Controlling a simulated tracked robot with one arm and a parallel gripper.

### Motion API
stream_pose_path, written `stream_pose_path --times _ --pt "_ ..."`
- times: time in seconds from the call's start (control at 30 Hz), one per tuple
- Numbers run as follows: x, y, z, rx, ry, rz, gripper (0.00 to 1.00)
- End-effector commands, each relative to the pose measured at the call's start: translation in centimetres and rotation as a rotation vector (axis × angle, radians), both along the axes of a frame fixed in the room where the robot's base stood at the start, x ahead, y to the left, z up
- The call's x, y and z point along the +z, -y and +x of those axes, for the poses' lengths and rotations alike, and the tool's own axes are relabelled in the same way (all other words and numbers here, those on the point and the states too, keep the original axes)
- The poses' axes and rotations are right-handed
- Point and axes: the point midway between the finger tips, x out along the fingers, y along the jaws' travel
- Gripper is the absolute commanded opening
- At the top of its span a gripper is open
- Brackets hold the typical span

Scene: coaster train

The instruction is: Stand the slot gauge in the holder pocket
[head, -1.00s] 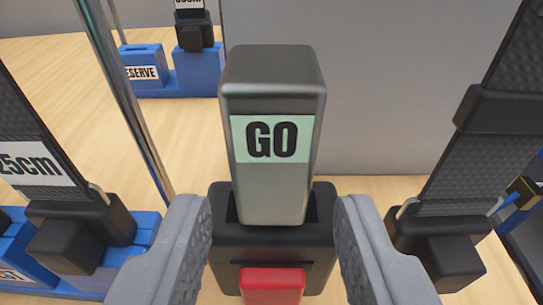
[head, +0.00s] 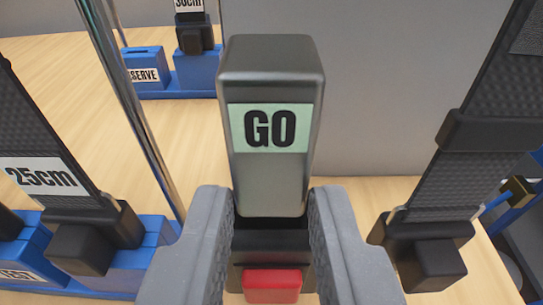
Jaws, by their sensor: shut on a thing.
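The slot gauge (head: 269,175) is a grey metal block with a pale green GO label, upright in the middle of the head view. Its lower end meets a black block (head: 272,242) with a red front piece (head: 272,286). I cannot tell whether this block is the gauge's own handle or a separate part. My gripper (head: 271,220) has one grey finger on each side and is shut on the gauge. The fingers hide the sides of the black block. I cannot make out the holder pocket for certain.
A 25cm-labelled dark strap (head: 45,125) stands in a blue base (head: 160,240) at left. Another dark strap (head: 480,140) leans at right, close by. A metal post (head: 130,100) rises at left. A RESERVE-labelled blue stand (head: 150,90) is behind. A grey wall (head: 390,100) backs the wooden surface.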

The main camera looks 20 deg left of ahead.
Motion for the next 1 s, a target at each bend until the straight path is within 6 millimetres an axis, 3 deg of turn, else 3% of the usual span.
stream_pose_path --times 1.0 --pt "4.5 0.0 0.1 0.000 0.003 0.000 0.00"
